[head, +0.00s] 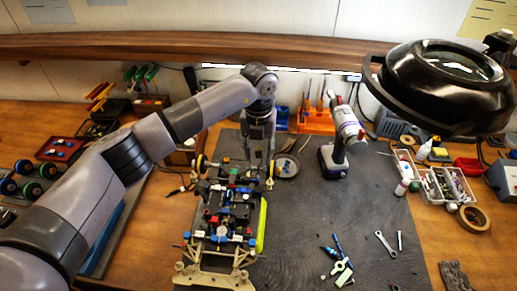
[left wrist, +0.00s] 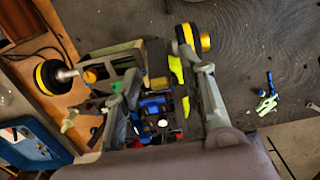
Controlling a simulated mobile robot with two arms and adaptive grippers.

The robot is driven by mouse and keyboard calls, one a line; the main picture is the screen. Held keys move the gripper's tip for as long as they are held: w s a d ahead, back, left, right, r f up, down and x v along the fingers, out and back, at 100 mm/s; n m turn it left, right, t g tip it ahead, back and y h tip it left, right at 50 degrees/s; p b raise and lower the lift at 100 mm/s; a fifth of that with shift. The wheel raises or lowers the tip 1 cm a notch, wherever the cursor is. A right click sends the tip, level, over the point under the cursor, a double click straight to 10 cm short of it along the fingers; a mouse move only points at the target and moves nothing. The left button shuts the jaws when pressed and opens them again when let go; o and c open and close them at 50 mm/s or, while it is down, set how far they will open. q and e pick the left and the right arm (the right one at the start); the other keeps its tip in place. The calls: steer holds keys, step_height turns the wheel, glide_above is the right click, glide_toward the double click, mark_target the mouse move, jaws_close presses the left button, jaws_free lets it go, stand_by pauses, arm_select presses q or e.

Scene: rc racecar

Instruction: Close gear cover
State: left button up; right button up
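The RC car chassis (head: 222,212) sits on the dark mat, with blue, red and black parts on it and yellow-rimmed wheels at its far end. My left gripper (head: 260,163) points down at the car's far end, near the right wheel. In the left wrist view the fingers of my left gripper (left wrist: 160,72) are spread apart, with the car's blue and black parts (left wrist: 150,106) between and below them. Nothing is clearly held. I cannot pick out the gear cover with certainty among the dark parts. My right gripper is not in view.
A cordless drill (head: 334,160) stands right of the gripper, near a round dish (head: 286,166). A large black lamp (head: 447,85) hangs at the right. A white basket (head: 447,187) of bottles stands below it. Small tools lie on the otherwise clear mat (head: 320,215).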

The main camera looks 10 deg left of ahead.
arm_select(q)
steer(key=c, duration=0.8)
jaws_close()
